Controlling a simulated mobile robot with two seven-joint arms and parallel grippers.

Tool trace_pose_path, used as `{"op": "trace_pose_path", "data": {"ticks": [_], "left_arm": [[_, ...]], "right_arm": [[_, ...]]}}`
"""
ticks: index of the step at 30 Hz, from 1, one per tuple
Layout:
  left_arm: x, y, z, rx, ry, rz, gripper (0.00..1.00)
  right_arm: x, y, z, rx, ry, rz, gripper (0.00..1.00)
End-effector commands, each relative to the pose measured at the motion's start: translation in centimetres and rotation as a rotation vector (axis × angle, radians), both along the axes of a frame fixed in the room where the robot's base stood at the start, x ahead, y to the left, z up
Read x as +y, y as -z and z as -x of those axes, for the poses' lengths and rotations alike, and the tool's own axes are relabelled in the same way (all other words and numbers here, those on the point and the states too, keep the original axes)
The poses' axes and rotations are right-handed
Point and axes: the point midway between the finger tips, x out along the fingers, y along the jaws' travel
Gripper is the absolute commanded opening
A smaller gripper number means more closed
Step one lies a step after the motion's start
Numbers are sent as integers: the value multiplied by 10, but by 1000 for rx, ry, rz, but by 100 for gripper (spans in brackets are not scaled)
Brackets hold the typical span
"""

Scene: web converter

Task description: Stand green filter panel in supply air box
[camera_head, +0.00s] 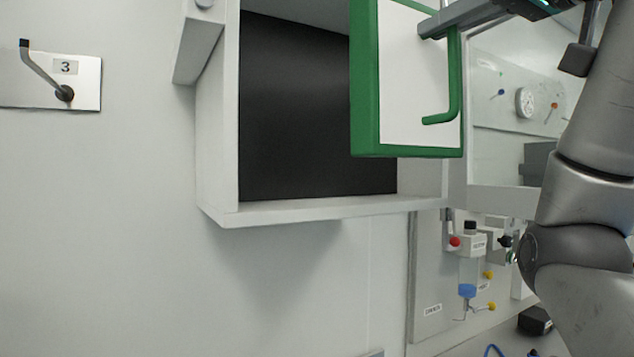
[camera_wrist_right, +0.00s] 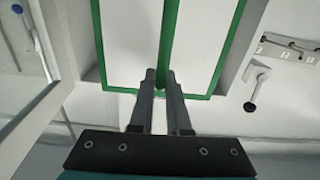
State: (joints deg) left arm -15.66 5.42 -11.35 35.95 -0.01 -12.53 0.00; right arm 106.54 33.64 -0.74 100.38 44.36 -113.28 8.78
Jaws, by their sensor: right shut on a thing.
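The green filter panel (camera_head: 365,90) has a green frame, a white face and a green bar handle (camera_head: 455,85). It stands upright in front of the right part of the supply air box (camera_head: 300,211), a white wall box with a dark inside. My right gripper (camera_head: 432,27) is shut on the handle near its upper part. In the right wrist view the gripper fingers (camera_wrist_right: 162,85) close around the green handle bar, with the panel frame (camera_wrist_right: 98,50) beyond. The panel's top is cut off in the head view, so I cannot tell how deep it sits. My left gripper is not in view.
A wall plate with a lever (camera_head: 45,75) marked 3 is at the left. Bottle and valve fittings (camera_head: 470,245) are on the wall below right. The wall below the box is clear.

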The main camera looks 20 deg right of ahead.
Motion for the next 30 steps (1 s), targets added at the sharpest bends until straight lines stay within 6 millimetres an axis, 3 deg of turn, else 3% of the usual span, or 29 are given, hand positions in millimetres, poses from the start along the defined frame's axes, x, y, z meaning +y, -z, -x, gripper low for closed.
{"op": "trace_pose_path", "data": {"ticks": [5, 9, 24, 30], "left_arm": [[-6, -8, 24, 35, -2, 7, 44], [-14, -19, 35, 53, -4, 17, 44], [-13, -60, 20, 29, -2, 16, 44], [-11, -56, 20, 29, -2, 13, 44]], "right_arm": [[6, -1, -33, 7, -3, -1, 0], [11, -2, -71, 6, -3, -1, 0], [28, -3, -193, 3, -3, -1, 0], [28, 25, -194, 0, -1, 2, 0]]}}
